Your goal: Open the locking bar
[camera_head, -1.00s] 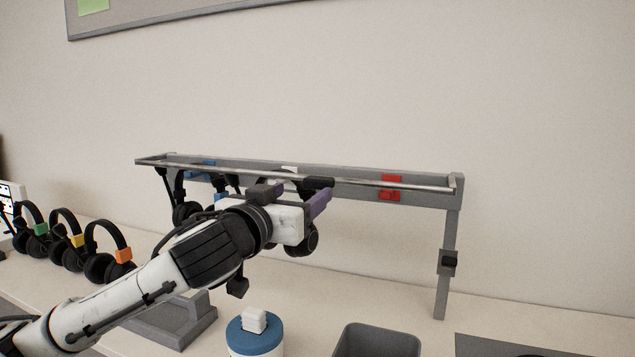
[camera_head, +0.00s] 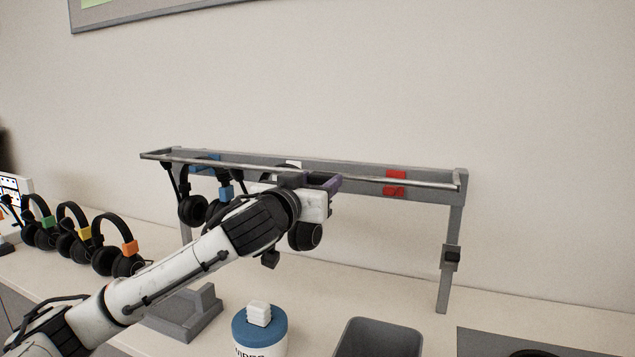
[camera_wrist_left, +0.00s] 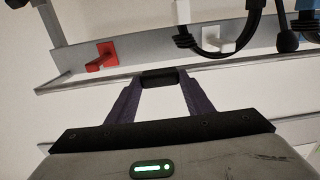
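The locking bar (camera_head: 385,182) is a thin metal rod along the front of the grey headset rack (camera_head: 452,225). It runs across the hooks, in front of the hanging headsets. In the left wrist view, a black grip (camera_wrist_left: 160,78) sits on the bar (camera_wrist_left: 225,66). My left gripper (camera_wrist_left: 160,81) has its two purple fingers at the two ends of this grip, with no clear gap, so it looks shut on it. In the head view, the left gripper (camera_head: 318,181) is at the middle of the bar and covers the grip. My right gripper is out of view.
Headsets with blue tags (camera_head: 193,208) hang behind the bar, left of my arm. A red hook (camera_head: 394,183) is empty. Below stand a blue-lidded tub (camera_head: 259,333) and a grey bin (camera_head: 378,340). Several headsets (camera_head: 118,247) stand at left. A black latch (camera_head: 451,256) is on the right post.

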